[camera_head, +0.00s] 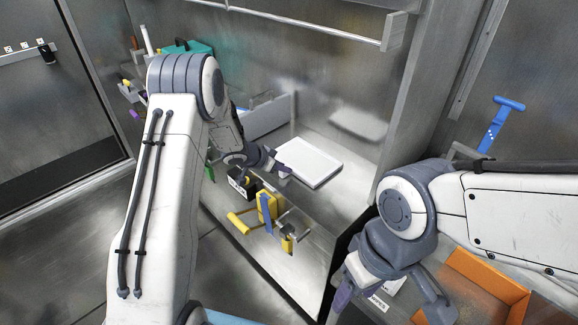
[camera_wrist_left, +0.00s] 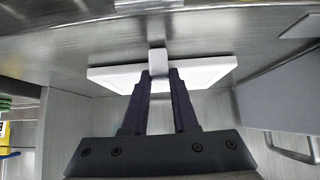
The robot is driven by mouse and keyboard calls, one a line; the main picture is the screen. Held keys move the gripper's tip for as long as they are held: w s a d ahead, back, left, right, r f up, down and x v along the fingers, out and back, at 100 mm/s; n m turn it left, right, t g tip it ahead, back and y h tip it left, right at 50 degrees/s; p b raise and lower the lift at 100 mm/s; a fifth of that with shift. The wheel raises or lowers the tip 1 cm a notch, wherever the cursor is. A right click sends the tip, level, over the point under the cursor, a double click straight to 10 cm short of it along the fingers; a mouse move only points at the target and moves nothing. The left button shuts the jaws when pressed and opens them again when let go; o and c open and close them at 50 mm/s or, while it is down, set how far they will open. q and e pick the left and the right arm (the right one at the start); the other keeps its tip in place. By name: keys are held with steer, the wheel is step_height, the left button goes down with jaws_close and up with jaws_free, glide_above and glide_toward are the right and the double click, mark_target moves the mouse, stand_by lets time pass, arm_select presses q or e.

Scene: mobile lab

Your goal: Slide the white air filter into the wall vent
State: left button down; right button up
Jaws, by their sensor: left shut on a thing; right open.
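The white air filter (camera_head: 308,162) is a flat, pale rectangular panel with a raised rim, over the metal counter near the back wall. It also shows in the left wrist view (camera_wrist_left: 205,74), where a small white tab (camera_wrist_left: 158,62) stands at its near edge. My left gripper (camera_head: 281,169) is shut on the filter at this tab; its dark fingers also show in the left wrist view (camera_wrist_left: 160,80). I cannot tell whether the filter touches the counter. My right gripper (camera_head: 388,301) is open at the lower right. I cannot make out the wall vent.
A yellow-and-blue tool (camera_head: 267,208) and a black box (camera_head: 243,187) are at the counter's front. A teal case (camera_head: 187,48) stands at the back left. An orange tray (camera_head: 483,279) lies at the lower right. A blue-handled tool (camera_head: 500,122) stands at the right.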

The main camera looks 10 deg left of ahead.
arm_select(q)
step_height(320, 180, up, 4)
steer(key=shift+r+p, duration=0.1)
steer(key=shift+p, duration=0.55)
steer(key=s+a+r+n+t+y+p, duration=0.1)
steer(key=s+r+n+y+p, duration=0.1)
steer(key=s+r+n+y, duration=0.3)
steer(key=shift+s+a+r+n+t, duration=0.3)
steer(key=shift+s+r+n, duration=0.6)
steer(key=shift+s+r, duration=1.45)
steer(key=shift+s+f, duration=0.1)
